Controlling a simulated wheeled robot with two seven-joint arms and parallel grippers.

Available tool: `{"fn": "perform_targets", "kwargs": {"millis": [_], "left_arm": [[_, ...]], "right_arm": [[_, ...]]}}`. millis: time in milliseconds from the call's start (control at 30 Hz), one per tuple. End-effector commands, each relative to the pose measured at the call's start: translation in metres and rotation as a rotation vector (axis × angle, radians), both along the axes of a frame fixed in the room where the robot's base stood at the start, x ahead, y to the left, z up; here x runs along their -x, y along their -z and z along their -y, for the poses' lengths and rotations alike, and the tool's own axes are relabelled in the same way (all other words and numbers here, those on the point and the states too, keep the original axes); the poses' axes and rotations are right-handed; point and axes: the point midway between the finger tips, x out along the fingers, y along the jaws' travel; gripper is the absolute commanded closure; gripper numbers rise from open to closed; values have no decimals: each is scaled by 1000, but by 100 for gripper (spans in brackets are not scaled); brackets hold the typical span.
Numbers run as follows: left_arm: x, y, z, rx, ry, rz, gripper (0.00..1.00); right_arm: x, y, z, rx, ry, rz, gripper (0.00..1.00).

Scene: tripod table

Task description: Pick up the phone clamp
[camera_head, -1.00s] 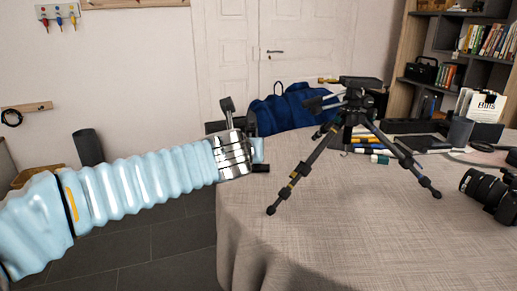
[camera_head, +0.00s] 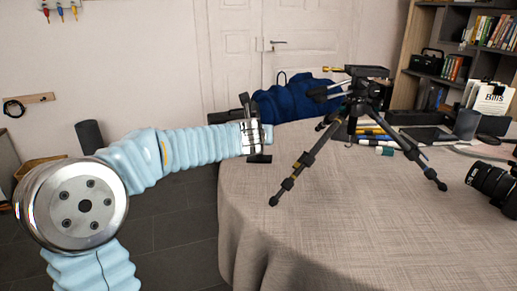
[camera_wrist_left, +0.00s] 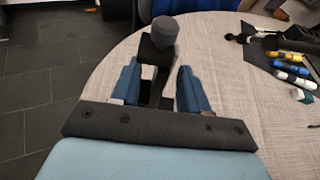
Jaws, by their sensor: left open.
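In the left wrist view, a dark object that looks like the phone clamp (camera_wrist_left: 157,48), with a rounded grey end and a black block below, shows between the two fingers of my left gripper (camera_wrist_left: 155,82). The fingers are open, one on each side of it. I cannot tell whether they touch it. My right gripper is not in view.
A black tripod (camera_head: 350,115) stands on the table to the right of my left gripper. A camera (camera_head: 492,185) lies at the right edge. Markers (camera_wrist_left: 290,68) lie behind the tripod. A blue bag (camera_head: 290,103) is beyond the table. The front of the table is clear.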

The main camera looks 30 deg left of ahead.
Motion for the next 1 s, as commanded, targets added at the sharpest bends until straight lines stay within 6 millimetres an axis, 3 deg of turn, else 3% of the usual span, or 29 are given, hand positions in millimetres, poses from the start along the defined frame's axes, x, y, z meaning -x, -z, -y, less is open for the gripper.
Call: {"fn": "perform_targets", "kwargs": {"millis": [300,600,1000], "left_arm": [[-6,3,-2,1,1,1,57],[-6,3,-2,0,1,0,100],[-6,-2,-2,0,1,2,100]], "right_arm": [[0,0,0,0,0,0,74],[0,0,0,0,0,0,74],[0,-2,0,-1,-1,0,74]]}}
